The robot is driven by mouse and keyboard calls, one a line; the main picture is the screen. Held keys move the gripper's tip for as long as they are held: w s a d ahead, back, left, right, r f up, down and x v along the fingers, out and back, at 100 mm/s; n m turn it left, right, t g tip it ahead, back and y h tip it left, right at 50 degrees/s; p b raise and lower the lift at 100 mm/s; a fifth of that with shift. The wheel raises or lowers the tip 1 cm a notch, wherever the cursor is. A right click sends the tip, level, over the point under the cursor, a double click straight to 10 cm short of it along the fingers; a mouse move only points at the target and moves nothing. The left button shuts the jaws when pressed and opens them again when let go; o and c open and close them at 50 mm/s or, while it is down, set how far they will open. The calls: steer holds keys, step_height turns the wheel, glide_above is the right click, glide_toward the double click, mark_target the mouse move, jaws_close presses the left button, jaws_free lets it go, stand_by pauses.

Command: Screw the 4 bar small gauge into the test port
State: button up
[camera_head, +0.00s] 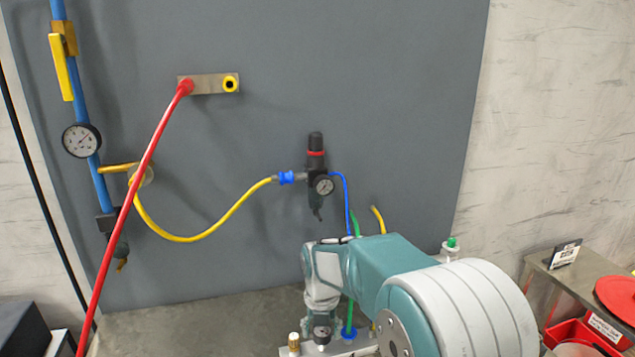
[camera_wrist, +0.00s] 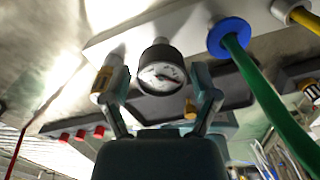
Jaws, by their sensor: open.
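A small round gauge (camera_wrist: 160,70) with a black rim and white dial sits between the two fingers of my gripper (camera_wrist: 163,84) in the wrist view. The fingers stand apart on either side of it, and gaps show. The dial marking is too small to read. In the head view my gripper (camera_head: 321,314) points down over the pale manifold block (camera_head: 345,346), with a dark gauge (camera_head: 322,335) just below it. A brass fitting (camera_head: 293,342) stands on the block left of the gauge; it also shows in the wrist view (camera_wrist: 103,78). I cannot tell which fitting is the test port.
A green hose (camera_wrist: 265,95) with a blue collar (camera_wrist: 229,37) rises close right of the gauge. A black regulator (camera_head: 316,165) hangs on the grey panel, and a larger gauge (camera_head: 81,140) is on the blue pipe. Red bins (camera_head: 585,335) stand at right.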

steer(key=c, duration=1.1)
steer(key=shift+o, duration=0.2)
steer(key=shift+m, duration=0.5)
steer(key=o, duration=1)
steer(key=shift+a, duration=0.1)
steer(key=o, duration=0.4)
